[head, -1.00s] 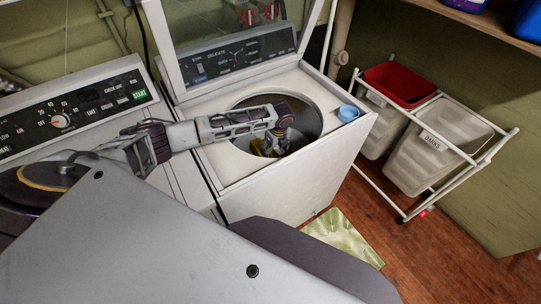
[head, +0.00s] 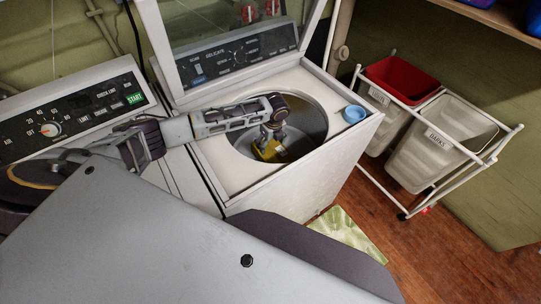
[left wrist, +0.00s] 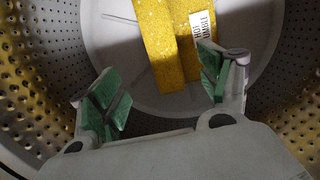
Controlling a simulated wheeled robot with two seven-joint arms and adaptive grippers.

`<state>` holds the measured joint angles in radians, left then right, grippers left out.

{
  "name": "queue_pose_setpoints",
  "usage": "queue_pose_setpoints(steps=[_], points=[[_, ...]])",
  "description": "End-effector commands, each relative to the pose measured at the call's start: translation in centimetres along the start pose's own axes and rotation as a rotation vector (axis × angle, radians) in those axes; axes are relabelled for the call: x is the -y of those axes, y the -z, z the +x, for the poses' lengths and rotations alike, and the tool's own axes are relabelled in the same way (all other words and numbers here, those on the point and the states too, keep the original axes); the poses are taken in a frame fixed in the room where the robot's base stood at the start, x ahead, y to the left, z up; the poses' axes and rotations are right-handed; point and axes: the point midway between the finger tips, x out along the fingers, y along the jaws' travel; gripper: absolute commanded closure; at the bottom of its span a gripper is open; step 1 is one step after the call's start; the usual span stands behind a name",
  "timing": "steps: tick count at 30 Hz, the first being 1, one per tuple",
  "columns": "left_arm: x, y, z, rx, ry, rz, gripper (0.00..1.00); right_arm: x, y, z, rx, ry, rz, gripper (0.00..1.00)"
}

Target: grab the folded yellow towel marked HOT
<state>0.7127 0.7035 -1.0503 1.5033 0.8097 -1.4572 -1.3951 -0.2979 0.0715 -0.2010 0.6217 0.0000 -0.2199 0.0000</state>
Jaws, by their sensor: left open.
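The folded yellow towel (head: 269,151) lies inside the drum of the open top-loading washer (head: 205,160). In the left wrist view the towel (left wrist: 165,40) shows a white tag (left wrist: 202,32) with "HOT" and part of another word. My left gripper (head: 272,138) reaches down through the round opening, above the towel. In the left wrist view its green-padded fingers (left wrist: 160,98) are spread apart with nothing between them. The towel lies beyond the fingertips, with the tag close to the right finger. I cannot tell whether that finger touches it. My right gripper is not in view.
The raised lid (head: 230,40) stands behind the opening. A light blue cup (head: 353,114) sits on the washer's right rim. A second machine (head: 70,110) adjoins at left. A wheeled cart with a red bin (head: 403,78) and grey bins stands right. A green mat (head: 345,234) lies on the floor.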

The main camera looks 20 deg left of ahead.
Motion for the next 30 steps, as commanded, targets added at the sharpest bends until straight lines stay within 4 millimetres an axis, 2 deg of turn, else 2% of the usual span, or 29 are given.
queue_pose_setpoints(steps=[9, 14, 30], points=[[0.0, 0.0, 0.1, 0.0, 0.0, 0.0, 0.23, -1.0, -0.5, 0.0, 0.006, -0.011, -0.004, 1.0], [0.0, 0.0, 0.8, 0.0, -0.002, -0.001, 0.23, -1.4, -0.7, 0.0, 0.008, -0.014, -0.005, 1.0], [0.1, 0.0, 6.8, -0.001, -0.001, -0.001, 0.23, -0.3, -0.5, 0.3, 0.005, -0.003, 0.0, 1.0]])
